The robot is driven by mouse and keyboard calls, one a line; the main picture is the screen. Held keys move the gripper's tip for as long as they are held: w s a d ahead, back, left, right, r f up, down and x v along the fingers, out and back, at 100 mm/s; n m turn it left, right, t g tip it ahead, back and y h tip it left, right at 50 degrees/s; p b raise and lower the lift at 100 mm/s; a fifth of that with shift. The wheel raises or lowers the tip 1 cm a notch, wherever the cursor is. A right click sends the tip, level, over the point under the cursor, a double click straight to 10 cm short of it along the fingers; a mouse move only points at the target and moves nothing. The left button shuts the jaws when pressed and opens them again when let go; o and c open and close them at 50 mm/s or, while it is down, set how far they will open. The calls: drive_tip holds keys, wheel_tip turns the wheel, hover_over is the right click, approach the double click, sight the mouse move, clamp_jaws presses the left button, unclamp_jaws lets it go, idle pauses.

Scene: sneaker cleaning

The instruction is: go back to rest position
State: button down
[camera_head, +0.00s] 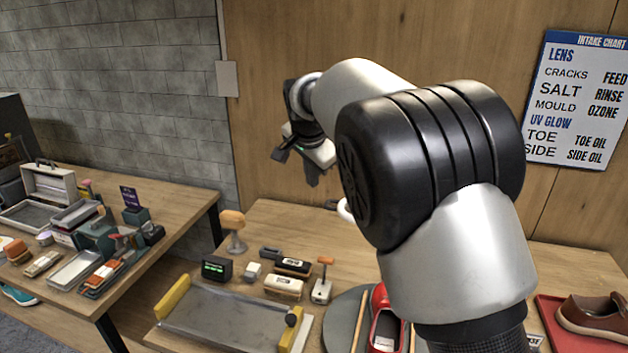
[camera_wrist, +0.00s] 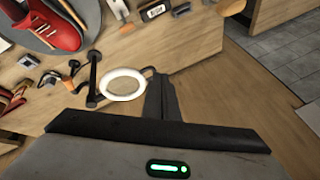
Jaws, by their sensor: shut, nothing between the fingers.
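My gripper (camera_head: 310,172) is raised in front of the wooden wall panel in the head view, above the far part of the work table (camera_head: 290,221). Its dark fingers point downward and sit apart from the objects on the table. In the wrist view the dark fingers (camera_wrist: 162,98) are together with nothing between them. A white ring (camera_wrist: 122,84) on a dark stand appears just left of the fingers in that view. In the head view my own arm covers much of the table's right side.
A grey tray with yellow ends (camera_head: 225,313), a red shoe (camera_head: 386,330) on a round turntable (camera_head: 341,318) and several tools occupy the table. A brown shoe (camera_head: 597,316) sits on a red tray (camera_head: 552,338) at right. A second table (camera_head: 190,203) stands left. An intake chart (camera_head: 578,100) hangs behind.

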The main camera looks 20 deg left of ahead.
drive_tip(key=s+d+r+n, duration=0.1)
drive_tip(key=s+d+r, duration=0.25)
drive_tip(key=d, duration=0.45)
drive_tip(key=s+d+r+n, duration=0.1)
drive_tip(key=s+d+r, duration=0.1)
drive_tip(key=s+d, duration=0.45)
drive_tip(key=s+d+r, duration=0.3)
drive_tip(key=d, duration=0.7)
drive_tip(key=s+d+f+n, duration=0.1)
drive_tip(key=s+d+f, duration=0.1)
drive_tip(key=s, duration=0.5)
drive_tip(key=s+d+f+n+h, duration=0.1)
drive_tip(key=s+d+f, duration=0.1)
drive_tip(key=s+d, duration=0.3)
drive_tip(key=s+d+f+n, duration=0.2)
drive_tip(key=s+d, duration=0.1)
drive_tip(key=s, duration=0.6)
drive_tip(key=shift+s+d+p, duration=0.15)
drive_tip(key=shift+d+p, duration=0.2)
drive_tip(key=shift+p, duration=0.1)
